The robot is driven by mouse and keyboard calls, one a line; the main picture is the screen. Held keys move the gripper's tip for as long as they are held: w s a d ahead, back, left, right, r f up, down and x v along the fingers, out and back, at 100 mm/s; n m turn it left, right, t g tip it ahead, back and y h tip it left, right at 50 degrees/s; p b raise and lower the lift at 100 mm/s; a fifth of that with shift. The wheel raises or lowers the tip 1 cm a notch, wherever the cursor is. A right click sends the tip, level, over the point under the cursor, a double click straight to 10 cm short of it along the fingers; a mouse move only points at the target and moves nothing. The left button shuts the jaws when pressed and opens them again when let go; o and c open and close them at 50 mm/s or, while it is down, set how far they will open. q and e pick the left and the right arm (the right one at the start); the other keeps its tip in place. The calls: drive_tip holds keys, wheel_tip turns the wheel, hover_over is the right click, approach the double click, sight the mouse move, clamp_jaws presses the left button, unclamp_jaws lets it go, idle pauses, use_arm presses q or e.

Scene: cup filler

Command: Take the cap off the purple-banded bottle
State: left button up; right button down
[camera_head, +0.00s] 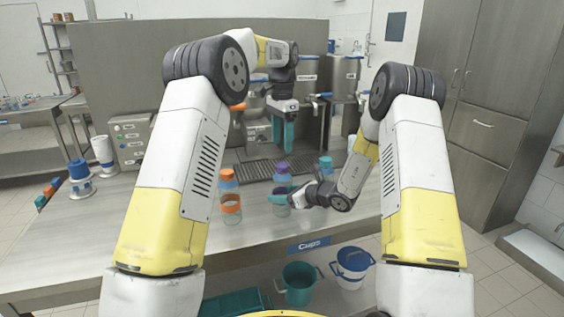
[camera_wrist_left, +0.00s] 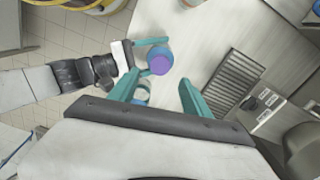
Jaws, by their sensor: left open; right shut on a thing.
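The purple-banded bottle (camera_head: 281,181) stands upright on the steel counter with its purple cap (camera_head: 282,167) on top. The cap also shows in the left wrist view (camera_wrist_left: 160,65). My right gripper (camera_head: 277,199) is shut around the lower part of the bottle from the right and hides its band. My left gripper (camera_head: 283,147) is open and points down above the cap, apart from it. In the left wrist view its two teal fingers (camera_wrist_left: 159,80) lie to either side of and below the cap.
An orange-capped bottle (camera_head: 228,180) stands left of the purple one and a blue-capped bottle (camera_head: 326,165) to its right. A dark drip grate (camera_head: 258,169) lies behind them.

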sight(282, 165)
use_arm(q)
drive_tip(key=m, duration=0.7)
drive_tip(key=shift+f, duration=0.1)
drive_tip(key=m, duration=0.8)
drive_tip(key=shift+m, duration=0.3)
drive_tip(key=shift+f, duration=3.8)
drive_tip(key=shift+c, duration=0.5)
